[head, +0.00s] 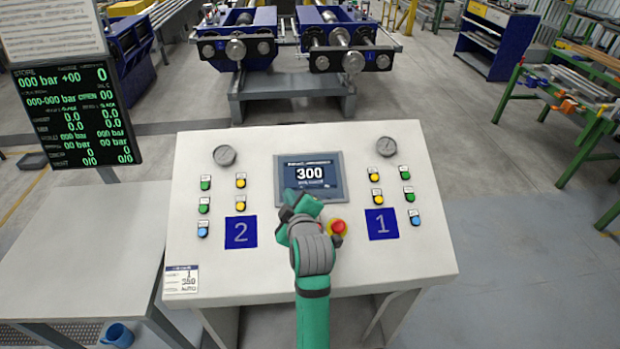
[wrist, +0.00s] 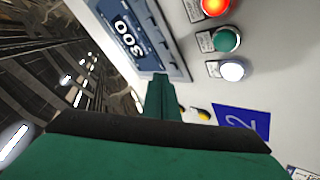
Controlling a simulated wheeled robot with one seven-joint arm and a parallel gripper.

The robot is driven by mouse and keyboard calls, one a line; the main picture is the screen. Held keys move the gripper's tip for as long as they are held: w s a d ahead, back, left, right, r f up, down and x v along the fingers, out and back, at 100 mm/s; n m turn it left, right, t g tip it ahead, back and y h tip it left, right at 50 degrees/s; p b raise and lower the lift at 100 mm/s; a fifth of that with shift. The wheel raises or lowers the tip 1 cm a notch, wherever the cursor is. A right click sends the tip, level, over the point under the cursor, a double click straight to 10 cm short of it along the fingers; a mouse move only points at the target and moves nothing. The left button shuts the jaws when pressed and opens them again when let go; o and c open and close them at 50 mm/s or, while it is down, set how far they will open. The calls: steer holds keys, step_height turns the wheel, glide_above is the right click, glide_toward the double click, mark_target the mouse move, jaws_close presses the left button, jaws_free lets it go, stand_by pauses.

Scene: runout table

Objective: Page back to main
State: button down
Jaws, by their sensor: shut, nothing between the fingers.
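The display screen (head: 325,171) sits in the middle of the sloped white control panel and reads 300, with small text above and below that I cannot make out. In the wrist view the screen (wrist: 125,30) appears tilted. My gripper (head: 289,203) is shut and empty at the screen's lower left edge. In the wrist view my gripper (wrist: 160,78) has its tip close to the screen's lower edge; I cannot tell whether it touches.
A red mushroom button (head: 337,227) stands right of my wrist. A green button (wrist: 225,41) and a white button (wrist: 231,71) show in the wrist view. Blue plates 2 (head: 241,232) and 1 (head: 382,224), coloured buttons and two gauges flank the screen.

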step_height(320, 180, up, 6)
steer(key=s, duration=0.2)
steer(key=shift+s+f, duration=0.25)
stand_by(0.3)
stand_by(2.7)
steer(key=shift+w+f, duration=0.45)
steer(key=shift+f, duration=0.45)
steer(key=shift+w+f, duration=0.4)
steer(key=shift+f, duration=0.55)
steer(key=shift+w+f, duration=0.45)
steer(key=shift+f, duration=0.45)
steer(key=shift+f, duration=0.2)
stand_by(0.5)
steer(key=shift+w+f, duration=0.15)
steer(key=shift+f, duration=0.05)
steer(key=shift+w+f, duration=0.1)
steer(key=shift+f, duration=0.05)
stand_by(0.5)
